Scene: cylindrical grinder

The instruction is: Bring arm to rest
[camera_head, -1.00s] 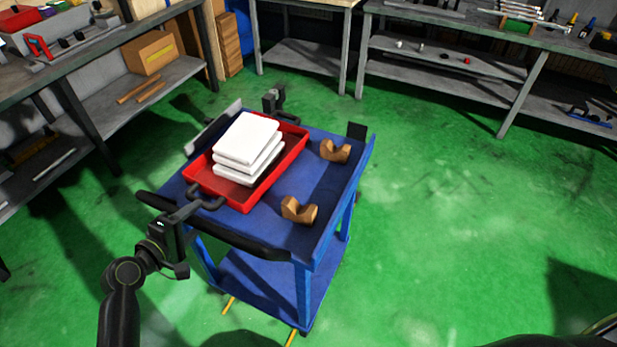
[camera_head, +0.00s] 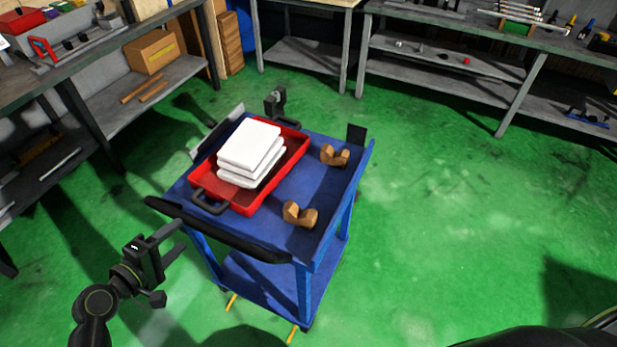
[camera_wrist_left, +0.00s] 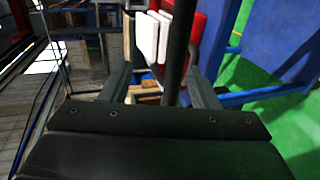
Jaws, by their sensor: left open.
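My left gripper (camera_head: 182,236) is open and empty, just left of the blue cart's (camera_head: 325,190) dark push handle and below it in the picture. In the left wrist view its two fingers (camera_wrist_left: 160,88) stand apart, and a dark bar crosses the space between them in the picture, with no grip on it. A red tray (camera_head: 244,207) with black handles lies on the cart, holding a stack of white blocks (camera_head: 250,147); the near tray handle (camera_head: 209,204) is clear of the gripper. My right gripper is not in view.
Two brown notched blocks (camera_head: 300,215) (camera_head: 335,155) sit on the cart's right side. A dark upright part (camera_head: 275,100) stands by the tray's far handle. Shelved benches (camera_head: 150,90) line the left and back. The green floor (camera_head: 450,230) is open at right.

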